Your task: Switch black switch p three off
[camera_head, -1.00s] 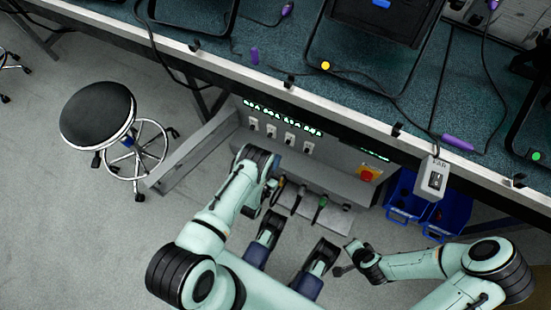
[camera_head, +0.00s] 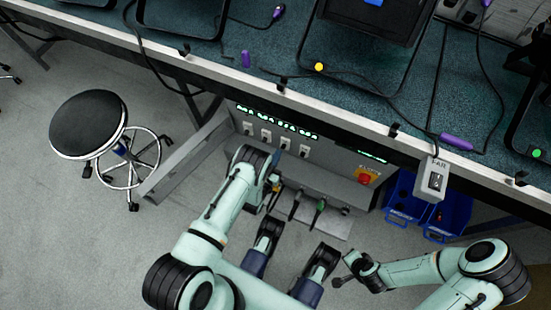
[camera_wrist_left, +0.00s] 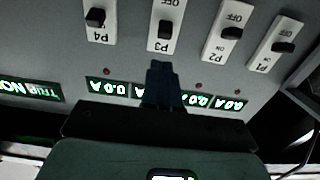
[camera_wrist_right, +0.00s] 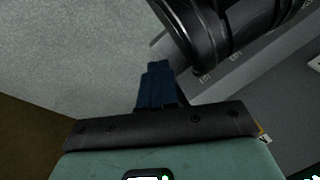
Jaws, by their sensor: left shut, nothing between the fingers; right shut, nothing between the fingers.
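Black switch P3 (camera_wrist_left: 165,28) is a black rocker on a white plate in the left wrist view, where the panel shows upside down. Its P3 label lies on the fingertip side of the rocker. My left gripper (camera_wrist_left: 160,66) is shut and empty, its dark blue fingertips just below the P3 plate in that view; contact cannot be told. In the head view the left gripper (camera_head: 276,160) is at the panel, below the row of switches. My right gripper (camera_wrist_right: 157,68) is shut and empty, pointing over bare floor, away from the panel.
Switches P4 (camera_wrist_left: 95,18), P2 (camera_wrist_left: 231,33) and P1 (camera_wrist_left: 284,47) flank P3, with lit green displays (camera_wrist_left: 108,86) beside them. A red button (camera_head: 365,177) is on the panel's right.

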